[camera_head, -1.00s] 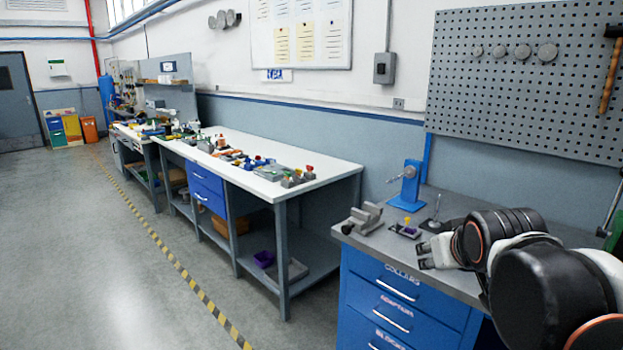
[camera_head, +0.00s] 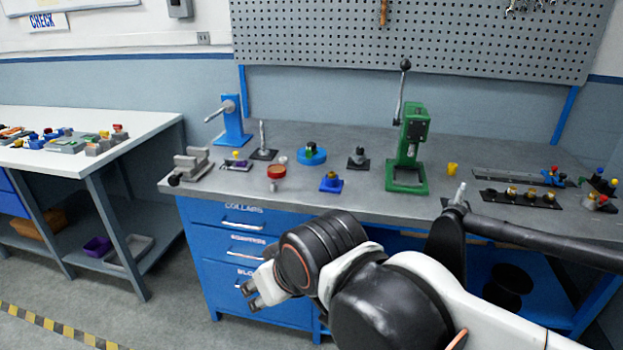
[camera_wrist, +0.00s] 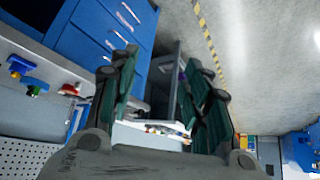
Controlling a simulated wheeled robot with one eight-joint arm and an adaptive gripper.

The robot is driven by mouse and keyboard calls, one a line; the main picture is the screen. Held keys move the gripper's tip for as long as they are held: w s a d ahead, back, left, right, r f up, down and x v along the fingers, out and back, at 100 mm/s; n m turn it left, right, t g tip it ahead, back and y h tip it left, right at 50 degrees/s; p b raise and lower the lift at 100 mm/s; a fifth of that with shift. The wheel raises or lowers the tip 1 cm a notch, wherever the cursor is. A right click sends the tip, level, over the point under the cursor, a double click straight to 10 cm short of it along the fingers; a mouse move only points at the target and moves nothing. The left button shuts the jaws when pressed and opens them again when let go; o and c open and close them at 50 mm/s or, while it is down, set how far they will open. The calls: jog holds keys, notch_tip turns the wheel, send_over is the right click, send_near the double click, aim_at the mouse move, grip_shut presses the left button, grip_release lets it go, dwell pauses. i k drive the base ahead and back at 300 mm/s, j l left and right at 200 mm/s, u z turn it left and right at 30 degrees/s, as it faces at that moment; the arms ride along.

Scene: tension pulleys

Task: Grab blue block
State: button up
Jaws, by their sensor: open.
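A small blue block (camera_head: 331,186) with a small knob on top sits near the front edge of the grey workbench (camera_head: 285,190), in the head view. A blue piece (camera_wrist: 19,66) lies on the bench at the left of the wrist view; I cannot tell whether it is the same block. My gripper (camera_head: 254,292) is open and empty, in front of the blue drawers and lower than the bench top, apart from the block. In the wrist view its two fingers (camera_wrist: 160,75) stand apart with drawers and floor beyond.
A red round part (camera_head: 276,171) is left of the block and a blue round base (camera_head: 311,156) behind it. A green press (camera_head: 408,150) stands to the right. A blue stand (camera_head: 232,122) and grey vise (camera_head: 190,164) are at the left. Floor at lower left is clear.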

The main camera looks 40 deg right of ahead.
aim_at(335, 186)
jog(key=i+j+z, duration=0.5)
jog(key=i+j, duration=0.2)
jog(key=z, duration=2.2)
